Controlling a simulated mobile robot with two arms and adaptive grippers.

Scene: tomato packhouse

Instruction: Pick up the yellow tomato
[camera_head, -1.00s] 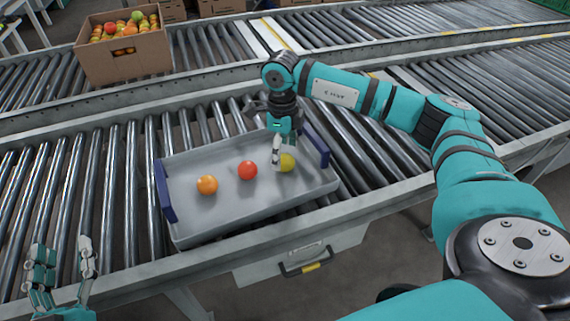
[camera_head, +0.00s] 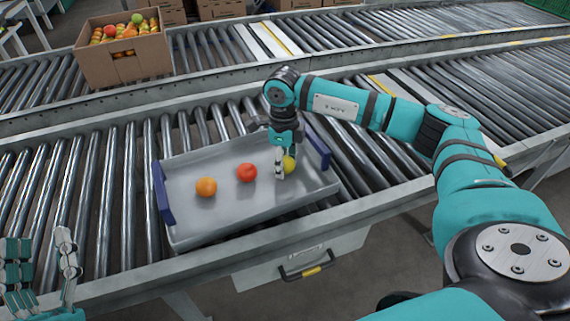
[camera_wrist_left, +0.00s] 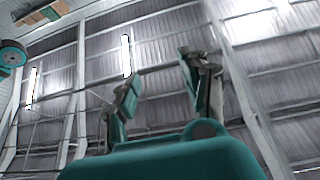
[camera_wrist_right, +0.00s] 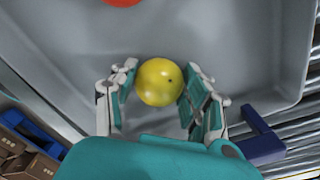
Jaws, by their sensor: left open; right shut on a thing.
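The yellow tomato (camera_head: 289,164) is at the right end of a grey tray (camera_head: 230,207) with blue end handles. My right gripper (camera_head: 284,168) points down into the tray and is shut on the yellow tomato. In the right wrist view the tomato (camera_wrist_right: 159,82) sits between the two fingers (camera_wrist_right: 156,95). I cannot tell whether it touches the tray floor. My left gripper (camera_head: 42,262) is open and empty at the lower left of the head view. The left wrist view shows its fingers (camera_wrist_left: 160,85) apart, with only roof behind them.
A red tomato (camera_head: 246,173) and an orange tomato (camera_head: 206,187) lie in the tray, left of the yellow one. The tray stands on a roller conveyor (camera_head: 95,195). A cardboard box (camera_head: 125,58) of several tomatoes stands behind at the upper left.

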